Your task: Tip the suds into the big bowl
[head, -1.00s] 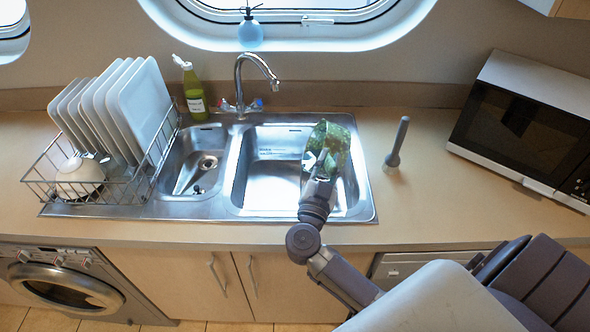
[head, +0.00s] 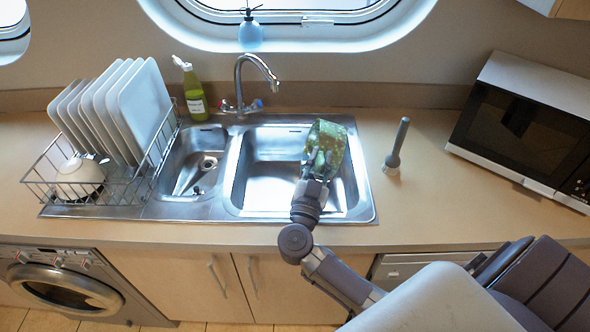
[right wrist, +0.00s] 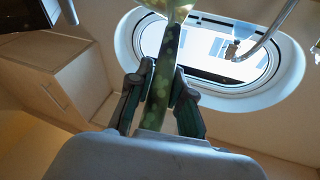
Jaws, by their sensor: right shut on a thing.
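My right gripper (head: 318,166) is shut on a green, mottled container (head: 327,140). It holds the container, tilted, over the right part of the sink's big bowl (head: 262,184). In the right wrist view, a narrow green part of the container (right wrist: 161,88) sits between the two fingers. A paler part shows at the top edge there; I cannot tell whether it is suds. The visible floor of the big bowl is bare metal, and I make out no suds on it. The container's inside is mostly hidden. My left gripper is not in view.
The tap (head: 240,80) stands behind the sink, with a green bottle (head: 194,92) beside it. A small basin (head: 203,165) and a plate rack (head: 95,190) are to the left. A grey-handled brush (head: 397,147) stands right of the sink, before the microwave (head: 525,125).

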